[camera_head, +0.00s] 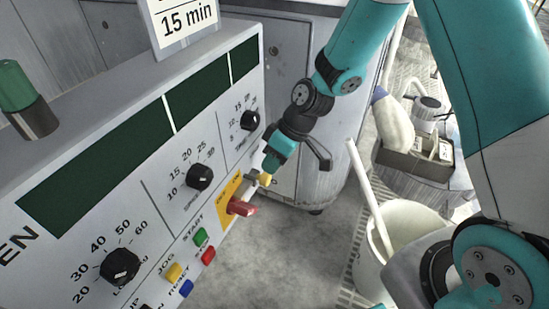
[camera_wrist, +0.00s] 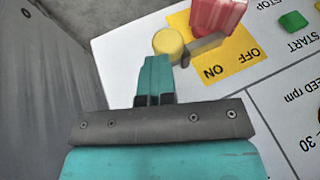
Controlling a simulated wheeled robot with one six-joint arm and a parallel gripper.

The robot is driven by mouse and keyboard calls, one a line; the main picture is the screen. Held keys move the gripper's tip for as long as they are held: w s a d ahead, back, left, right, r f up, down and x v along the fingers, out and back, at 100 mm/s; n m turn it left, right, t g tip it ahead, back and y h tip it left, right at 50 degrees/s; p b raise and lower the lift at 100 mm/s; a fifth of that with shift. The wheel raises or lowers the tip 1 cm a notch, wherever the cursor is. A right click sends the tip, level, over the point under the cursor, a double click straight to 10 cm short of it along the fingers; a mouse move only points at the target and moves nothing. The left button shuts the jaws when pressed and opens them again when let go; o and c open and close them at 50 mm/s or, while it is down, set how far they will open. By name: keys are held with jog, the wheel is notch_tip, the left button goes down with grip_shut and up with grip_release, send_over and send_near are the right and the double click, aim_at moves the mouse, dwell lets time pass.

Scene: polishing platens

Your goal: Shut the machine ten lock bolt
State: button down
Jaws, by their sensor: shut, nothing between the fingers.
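The control panel (camera_head: 150,170) has a label cut off at the left edge, ending in "EN". At its right end is a yellow OFF/ON plate (camera_head: 229,189), which also shows in the wrist view (camera_wrist: 225,68). A red switch handle (camera_head: 241,207) sticks out from the plate. Beside it is the lock bolt, a grey metal bar (camera_wrist: 206,46) with a round yellow knob (camera_wrist: 168,43). The knob also shows in the head view (camera_head: 265,180). My gripper (camera_wrist: 157,60) is shut and empty. Its fingertips are right at the knob; I cannot tell whether they touch it.
Green (camera_head: 201,236), red (camera_head: 208,256), yellow and blue buttons and black dials (camera_head: 199,177) sit close by on the panel. A grey cabinet (camera_head: 310,165) stands behind. A white bucket (camera_head: 405,225) with a pole stands at the right. Floor between is clear.

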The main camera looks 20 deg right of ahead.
jog(key=w+d+p+v, duration=0.1)
jog(key=w+p+v, duration=0.1)
jog(key=v, duration=1.1)
jog(key=shift+w+f+p, duration=0.15)
jog(key=shift+f+p, duration=0.25)
jog(key=shift+p, duration=0.35)
jog(key=s+a+r+m+h, duration=0.1)
jog(key=s+a+r, duration=0.3)
jog(key=s+r, duration=0.5)
jog(key=s+a+r+m+h, duration=0.1)
jog(key=s+a+r, duration=0.3)
jog(key=s, duration=0.9)
notch_tip(320, 180, up, 18)
jog(key=p, duration=1.7)
jog(key=shift+d, duration=0.4)
